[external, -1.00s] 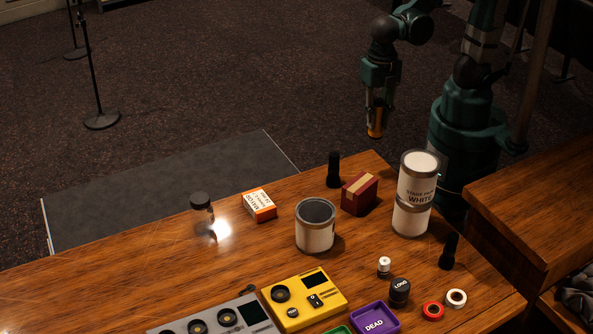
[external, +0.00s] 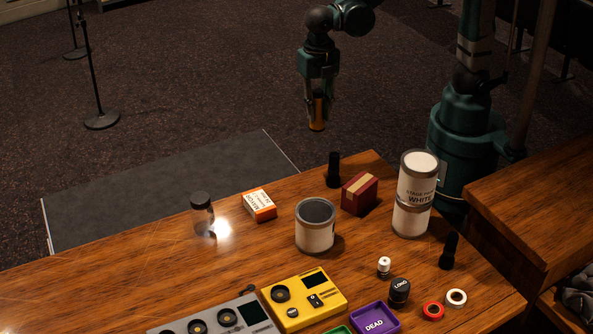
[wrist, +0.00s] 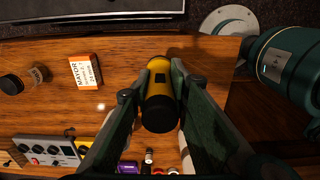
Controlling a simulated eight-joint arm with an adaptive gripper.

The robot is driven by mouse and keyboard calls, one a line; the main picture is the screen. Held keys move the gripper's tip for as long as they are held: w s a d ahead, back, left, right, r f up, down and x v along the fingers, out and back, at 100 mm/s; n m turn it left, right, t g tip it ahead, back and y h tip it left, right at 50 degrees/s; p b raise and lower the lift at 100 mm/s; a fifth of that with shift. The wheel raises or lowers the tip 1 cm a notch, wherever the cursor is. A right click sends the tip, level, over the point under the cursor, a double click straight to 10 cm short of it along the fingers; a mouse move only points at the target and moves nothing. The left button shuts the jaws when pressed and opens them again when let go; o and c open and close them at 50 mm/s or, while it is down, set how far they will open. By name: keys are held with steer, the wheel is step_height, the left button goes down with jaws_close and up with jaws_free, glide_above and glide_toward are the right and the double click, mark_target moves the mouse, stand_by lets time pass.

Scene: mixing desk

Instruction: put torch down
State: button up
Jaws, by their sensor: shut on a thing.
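The torch (external: 318,113), yellow with black parts, hangs from my gripper (external: 318,100), up off the desk and near its far edge in the external view. In the wrist view the torch (wrist: 159,98) sits between the two dark fingers, which are shut on it. Its black end faces the camera. The wooden desk (external: 150,270) lies below. The lower side of the torch is hidden in the wrist view.
Near the far edge stand a black upright cylinder (external: 333,170), a dark red box (external: 360,193), an open can (external: 315,226) and stacked white paint cans (external: 415,190). An orange-white box (external: 259,205) and a jar (external: 202,213) are farther left. The desk's left part is clear.

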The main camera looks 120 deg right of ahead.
steer(key=w+d+b, duration=0.3)
steer(key=w+d, duration=1.3)
steer(key=b, duration=0.3)
glide_above(206, 187)
step_height(206, 187, down, 29)
steer(key=shift+f, duration=0.6)
step_height(206, 187, down, 6)
steer(key=b, duration=0.1)
steer(key=shift+f, duration=0.15)
steer(key=shift+f+b, duration=0.5)
steer(key=shift+f, duration=1.3)
steer(key=shift+f, duration=0.1)
